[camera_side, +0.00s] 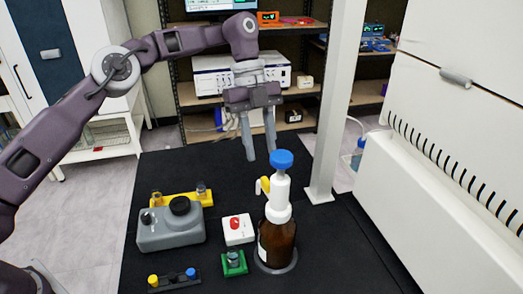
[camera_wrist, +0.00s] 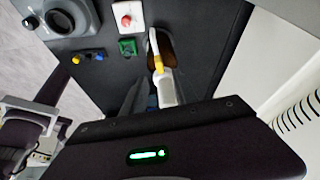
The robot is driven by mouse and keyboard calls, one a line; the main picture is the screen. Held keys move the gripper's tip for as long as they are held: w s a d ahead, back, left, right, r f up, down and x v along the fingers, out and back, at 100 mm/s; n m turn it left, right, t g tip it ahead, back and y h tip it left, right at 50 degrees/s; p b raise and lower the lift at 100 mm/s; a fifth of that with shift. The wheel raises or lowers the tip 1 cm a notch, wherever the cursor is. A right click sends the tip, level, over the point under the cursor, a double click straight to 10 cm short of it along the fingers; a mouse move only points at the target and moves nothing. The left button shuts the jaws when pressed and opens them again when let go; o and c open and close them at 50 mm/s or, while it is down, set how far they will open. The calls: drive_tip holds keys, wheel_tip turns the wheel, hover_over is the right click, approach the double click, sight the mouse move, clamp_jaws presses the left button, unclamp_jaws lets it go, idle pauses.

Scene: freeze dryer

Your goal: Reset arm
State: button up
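My gripper (camera_side: 260,155) hangs above the far part of the black bench (camera_side: 300,237) in the side view, fingers pointing down. A gap shows between the two fingers and nothing is held. It is behind the brown bottle (camera_side: 277,245) with its white dispenser top and blue cap (camera_side: 282,160), and apart from it. The wrist view shows the bottle (camera_wrist: 160,48) near the top middle; the gripper body (camera_wrist: 180,140) fills the lower part and hides much of the fingers.
A grey device with a black knob (camera_side: 170,228), a yellow rack (camera_side: 205,197), a white box with a red button (camera_side: 238,229), a green holder (camera_side: 234,263) and a dark rack (camera_side: 173,279) stand near the bottle. A white post (camera_side: 335,110) and white machine (camera_side: 440,150) stand right.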

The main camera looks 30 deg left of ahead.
drive_tip(key=s+a+r+n+t+y, duration=0.3)
drive_tip(key=s+a+r+n+t, duration=0.15)
drive_tip(key=s+r+n, duration=0.7)
drive_tip(key=s+a+f+n+t, duration=0.1)
drive_tip(key=s+a+n, duration=0.1)
drive_tip(key=s+n, duration=0.2)
drive_tip(key=s+a+f+n+t, duration=0.1)
drive_tip(key=s+a+n, duration=0.2)
drive_tip(key=s, duration=0.7)
drive_tip(key=s+a+f+n+t, duration=0.1)
drive_tip(key=s+a+n, duration=0.2)
drive_tip(key=s+n, duration=0.3)
drive_tip(key=shift+s+a+f+n+t+y, duration=0.3)
drive_tip(key=shift+s+f+n+t, duration=0.1)
drive_tip(key=shift+s, duration=0.35)
